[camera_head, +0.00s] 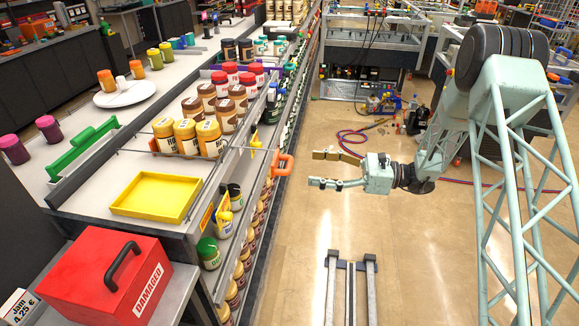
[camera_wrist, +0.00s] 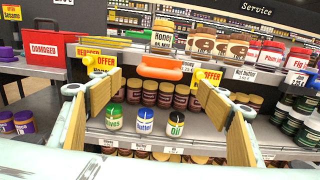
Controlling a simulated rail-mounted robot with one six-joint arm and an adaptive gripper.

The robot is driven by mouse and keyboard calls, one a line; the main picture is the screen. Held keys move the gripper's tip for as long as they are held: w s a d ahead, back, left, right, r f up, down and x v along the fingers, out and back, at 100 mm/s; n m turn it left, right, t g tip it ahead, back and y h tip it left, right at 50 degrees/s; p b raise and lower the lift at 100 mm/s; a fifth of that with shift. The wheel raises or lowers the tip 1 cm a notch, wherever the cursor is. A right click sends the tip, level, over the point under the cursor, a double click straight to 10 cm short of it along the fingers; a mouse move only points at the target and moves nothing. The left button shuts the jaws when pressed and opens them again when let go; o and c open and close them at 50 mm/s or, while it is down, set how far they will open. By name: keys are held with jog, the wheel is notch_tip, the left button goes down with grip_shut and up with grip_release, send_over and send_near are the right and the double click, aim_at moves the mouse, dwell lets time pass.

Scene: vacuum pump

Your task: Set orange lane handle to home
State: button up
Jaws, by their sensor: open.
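The orange lane handle (camera_head: 283,165) sticks out from the front edge of the shelf, to the right of the honey jars in the head view. In the wrist view the orange handle (camera_wrist: 166,68) lies ahead, a little above the space between my fingers. My gripper (camera_head: 330,169) is open and empty over the aisle, to the right of the handle and apart from it. In the wrist view both wooden-faced fingers of my gripper (camera_wrist: 163,102) are spread wide. Nothing hides the handle in the wrist view.
Yellow tag holders (camera_wrist: 101,63) flank the handle. Small jars (camera_wrist: 145,121) stand on the shelf below. The aisle floor (camera_head: 300,225) is clear beneath my gripper.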

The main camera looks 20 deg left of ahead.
aim_at(289, 163)
jog(key=shift+s+a+b, duration=0.2)
jog(key=shift+s+a, duration=0.05)
jog(key=shift+a, duration=1.25)
jog(key=shift+s+a+b, duration=0.2)
jog(key=shift+a+b, duration=0.05)
jog(key=shift+a, duration=1.25)
jog(key=shift+s+a+b, duration=0.2)
jog(key=shift+s+a, duration=0.05)
jog(key=shift+a, duration=1.25)
jog(key=shift+c, duration=0.3)
